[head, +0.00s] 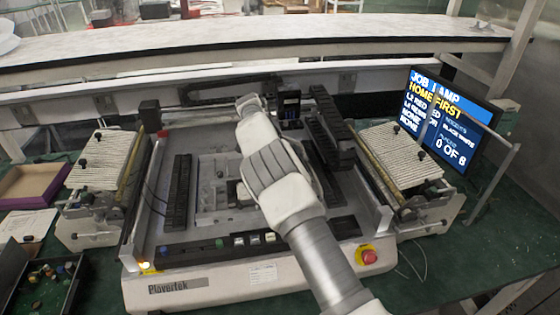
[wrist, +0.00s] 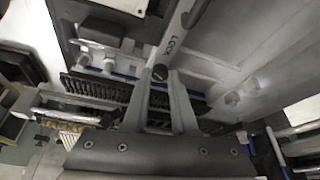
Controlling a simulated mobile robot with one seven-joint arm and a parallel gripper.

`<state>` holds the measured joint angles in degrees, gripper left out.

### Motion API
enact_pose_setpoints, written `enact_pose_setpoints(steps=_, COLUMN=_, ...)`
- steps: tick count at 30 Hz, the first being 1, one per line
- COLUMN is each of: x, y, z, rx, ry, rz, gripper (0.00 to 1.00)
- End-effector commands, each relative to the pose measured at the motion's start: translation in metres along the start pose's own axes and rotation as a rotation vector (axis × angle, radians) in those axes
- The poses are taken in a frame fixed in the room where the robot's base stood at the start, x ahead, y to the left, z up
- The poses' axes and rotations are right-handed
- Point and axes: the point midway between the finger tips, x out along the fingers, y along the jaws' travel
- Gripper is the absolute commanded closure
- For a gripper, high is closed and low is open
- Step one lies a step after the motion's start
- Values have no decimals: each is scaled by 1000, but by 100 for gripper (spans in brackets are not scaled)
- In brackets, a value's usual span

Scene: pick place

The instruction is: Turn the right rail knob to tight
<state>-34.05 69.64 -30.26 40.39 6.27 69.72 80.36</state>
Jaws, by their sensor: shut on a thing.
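In the wrist view, a small dark round knob (wrist: 160,73) sits between the fingertips of my gripper (wrist: 161,82). The two light grey fingers close on it from either side. A grey bar or rail marked "LOCK" (wrist: 178,40) runs up from the knob. I cannot read which way the knob is turned. In the head view, my arm reaches over the machine (head: 205,283) marked "Plovertek". The fingertips and the knob are hard to make out there, partly hidden by the arm.
Ribbed feeder units stand at the left (head: 98,158) and right (head: 400,157) of the machine. A monitor (head: 447,120) stands at the right. A red stop button (head: 368,256) is on the front panel. A black parts tray (head: 45,290) lies at the lower left.

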Motion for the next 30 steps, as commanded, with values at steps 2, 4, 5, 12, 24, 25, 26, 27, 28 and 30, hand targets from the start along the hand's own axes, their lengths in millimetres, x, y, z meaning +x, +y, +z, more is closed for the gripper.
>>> enact_pose_setpoints(steps=2, x=0, y=0, z=0, rx=1, ry=-2, rz=0, gripper=100)
enact_pose_setpoints(steps=4, x=0, y=0, z=0, rx=1, ry=-2, rz=0, gripper=100)
enact_pose_setpoints(steps=5, x=0, y=0, z=1, rx=1, ry=-2, rz=0, gripper=100)
enact_pose_setpoints(steps=12, x=0, y=0, z=1, rx=0, ry=-1, rz=0, gripper=55)
enact_pose_setpoints(steps=24, x=-2, y=0, z=0, rx=0, ry=-1, rz=-1, gripper=44)
enact_pose_setpoints(steps=25, x=-4, y=0, z=0, rx=0, ry=-1, rz=-1, gripper=44)
enact_pose_setpoints(steps=26, x=-7, y=-1, z=0, rx=-1, ry=-1, rz=-2, gripper=44)
enact_pose_setpoints(steps=27, x=-11, y=-1, z=0, rx=-1, ry=-1, rz=-2, gripper=44)
enact_pose_setpoints(steps=28, x=-16, y=-1, z=0, rx=-1, ry=0, rz=-3, gripper=44)
enact_pose_setpoints(steps=30, x=-28, y=-1, z=1, rx=-1, ry=0, rz=-5, gripper=44)
